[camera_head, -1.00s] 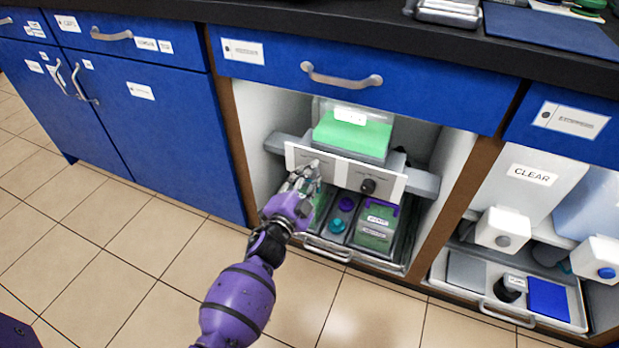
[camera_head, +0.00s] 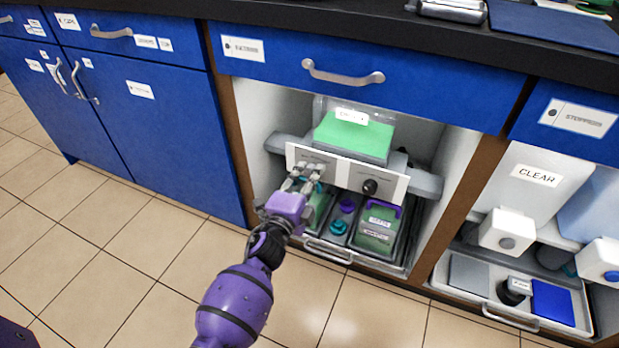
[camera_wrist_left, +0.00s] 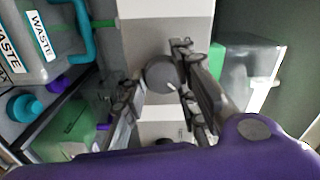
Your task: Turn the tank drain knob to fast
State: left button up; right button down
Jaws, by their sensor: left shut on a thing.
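A white panel (camera_head: 333,172) sits across the front of the open cabinet bay, under a tank with green contents (camera_head: 353,135). My left gripper (camera_head: 303,180) is at the panel's left half and covers the knob there in the head view. In the left wrist view this knob (camera_wrist_left: 160,76) is grey and round, with a small pale mark at its lower right. My left gripper's fingers (camera_wrist_left: 155,80) are shut around it, one on each side. A second, dark knob (camera_head: 370,187) on the panel's right half is free. The panel's lettering is too small to read.
Below the panel stands a tray (camera_head: 327,250) with green-filled waste containers (camera_head: 376,228) and purple and teal caps. A divider (camera_head: 464,200) separates this bay from the one with the CLEAR tank (camera_head: 535,178). The tiled floor in front is free.

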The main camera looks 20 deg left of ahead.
pick_arm(q)
jog(key=shift+s+d+f, duration=0.15)
jog(key=shift+d+f, duration=0.05)
jog(key=shift+f, duration=0.3)
pick_arm(e)
jog(key=shift+s+f, duration=0.1)
jog(key=shift+s, duration=0.2)
pick_arm(q)
jog(key=o, duration=1)
jog(key=shift+c, duration=0.2)
jog(key=shift+o, duration=0.3)
pick_arm(e)
jog(key=shift+s+d, duration=0.1)
jog(key=shift+s, duration=0.1)
pick_arm(q)
jog(key=shift+r, duration=0.2)
pick_arm(e)
jog(key=shift+w, duration=0.1)
pick_arm(q)
jog(key=s, duration=1.1)
jog(key=shift+s+a, duration=0.3)
jog(key=shift+s, duration=0.1)
pick_arm(e)
jog(key=shift+w, duration=0.2)
